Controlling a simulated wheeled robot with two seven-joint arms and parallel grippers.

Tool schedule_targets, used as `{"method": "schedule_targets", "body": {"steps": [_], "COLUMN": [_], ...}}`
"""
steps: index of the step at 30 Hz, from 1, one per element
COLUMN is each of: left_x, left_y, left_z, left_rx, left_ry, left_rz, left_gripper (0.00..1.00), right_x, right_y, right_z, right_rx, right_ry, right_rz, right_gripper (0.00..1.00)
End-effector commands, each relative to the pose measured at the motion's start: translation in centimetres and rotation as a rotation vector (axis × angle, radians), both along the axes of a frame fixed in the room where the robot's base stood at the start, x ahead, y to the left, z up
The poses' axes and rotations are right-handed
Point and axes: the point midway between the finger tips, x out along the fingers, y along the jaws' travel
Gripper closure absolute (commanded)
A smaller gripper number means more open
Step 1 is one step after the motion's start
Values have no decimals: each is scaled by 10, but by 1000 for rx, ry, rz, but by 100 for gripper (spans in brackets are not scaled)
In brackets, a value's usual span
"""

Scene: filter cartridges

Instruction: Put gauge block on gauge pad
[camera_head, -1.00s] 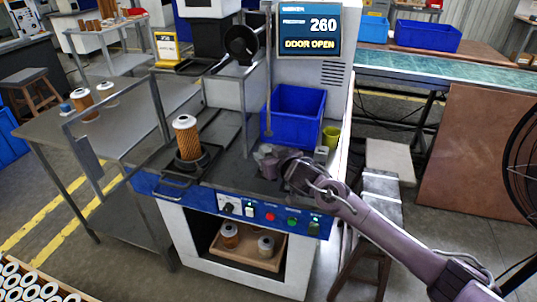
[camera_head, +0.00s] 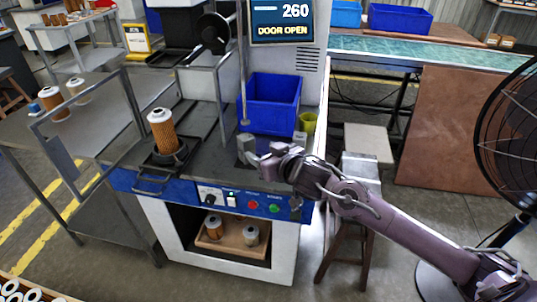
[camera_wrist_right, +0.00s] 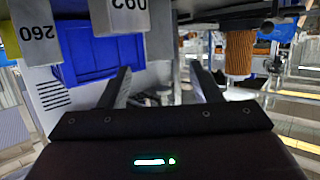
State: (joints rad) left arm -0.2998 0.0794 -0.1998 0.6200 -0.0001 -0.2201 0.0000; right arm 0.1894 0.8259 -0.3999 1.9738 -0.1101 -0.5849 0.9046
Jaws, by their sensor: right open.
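A small grey block (camera_head: 246,143) stands on the dark machine deck in front of the blue bin. A second grey block (camera_head: 300,138) stands to its right, beside the yellow-green cup. Both show upside down at the top of the right wrist view, with numbers on their faces: the first block (camera_wrist_right: 120,16) and the second block (camera_wrist_right: 36,30). I cannot tell which is the gauge block. No gauge pad can be made out apart from the deck. My right gripper (camera_head: 260,160) is open, its fingers apart and empty, just in front of the first block. My left gripper is not in view.
The blue bin (camera_head: 271,103) stands behind the blocks, with the yellow-green cup (camera_head: 308,122) at its right. A tan filter cartridge (camera_head: 162,131) stands upright in a dark holder on the left. The machine's display reads 260 and DOOR OPEN.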

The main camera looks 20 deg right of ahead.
Motion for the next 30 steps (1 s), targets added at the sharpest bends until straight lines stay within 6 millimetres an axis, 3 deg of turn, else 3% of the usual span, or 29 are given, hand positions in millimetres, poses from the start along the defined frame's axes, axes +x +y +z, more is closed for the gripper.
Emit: {"method": "schedule_targets", "body": {"steps": [6,22,26,30], "left_x": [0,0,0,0], "left_y": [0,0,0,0], "left_z": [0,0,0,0], "left_rx": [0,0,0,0], "left_ry": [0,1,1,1], "left_rz": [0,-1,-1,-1], "left_gripper": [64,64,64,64], "right_x": [-18,-20,-36,-82], "right_y": [-3,-3,8,26], "right_z": [5,5,-13,-51], "right_rx": [0,0,-13,-61], "right_ry": [1,4,54,209], "right_rz": [0,-1,-19,-71], "right_gripper": [42,42,42,42]}}
